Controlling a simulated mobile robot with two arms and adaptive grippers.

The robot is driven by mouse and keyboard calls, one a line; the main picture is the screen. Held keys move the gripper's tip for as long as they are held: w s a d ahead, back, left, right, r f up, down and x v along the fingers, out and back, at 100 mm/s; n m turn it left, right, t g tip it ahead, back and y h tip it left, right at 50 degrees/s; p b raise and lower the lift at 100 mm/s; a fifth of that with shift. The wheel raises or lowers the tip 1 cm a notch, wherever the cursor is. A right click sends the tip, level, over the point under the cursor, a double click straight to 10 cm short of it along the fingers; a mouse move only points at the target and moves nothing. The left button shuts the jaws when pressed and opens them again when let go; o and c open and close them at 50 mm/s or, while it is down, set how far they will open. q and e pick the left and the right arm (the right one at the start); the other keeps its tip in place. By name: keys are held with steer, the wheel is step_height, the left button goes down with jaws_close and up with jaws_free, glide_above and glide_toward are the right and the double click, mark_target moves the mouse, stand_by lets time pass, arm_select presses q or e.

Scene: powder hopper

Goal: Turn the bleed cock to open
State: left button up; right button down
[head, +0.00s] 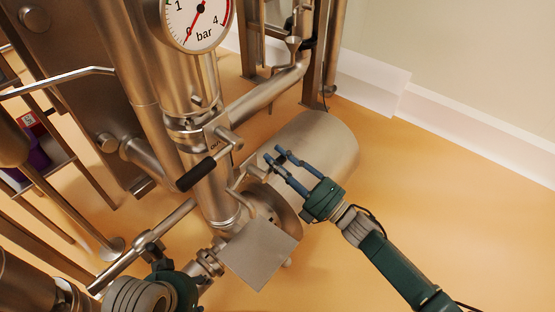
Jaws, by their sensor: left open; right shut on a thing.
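A small metal cock with a curved stem and a short handle (257,172), which looks like the bleed cock, sits beside the vertical pipe in the head view. My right gripper (274,157) reaches to it from the lower right. Its blue fingers are shut on a part that they largely hide, seemingly the cock's handle. The handle's exact angle is hard to tell. My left gripper (150,246) is at the lower left, open, with its fingertips close to a slanting metal bar (180,217). I cannot tell whether they touch it.
A pressure gauge (197,22) at the top has its red needle near 0 bar. A black-gripped lever (197,174) sticks out left of the cock. A square metal plate (260,254) and a large cylinder (322,142) crowd the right gripper. The orange floor is clear at right.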

steer(key=shift+d+f, duration=0.1)
steer(key=shift+f, duration=0.6)
steer(key=c, duration=1.4)
jaws_free()
steer(key=shift+s, duration=0.1)
steer(key=shift+o, duration=0.2)
steer(key=shift+w+r, duration=0.1)
steer(key=shift+w, duration=0.1)
steer(key=shift+r, duration=0.2)
steer(key=shift+s+d, duration=0.1)
steer(key=v, duration=1.2)
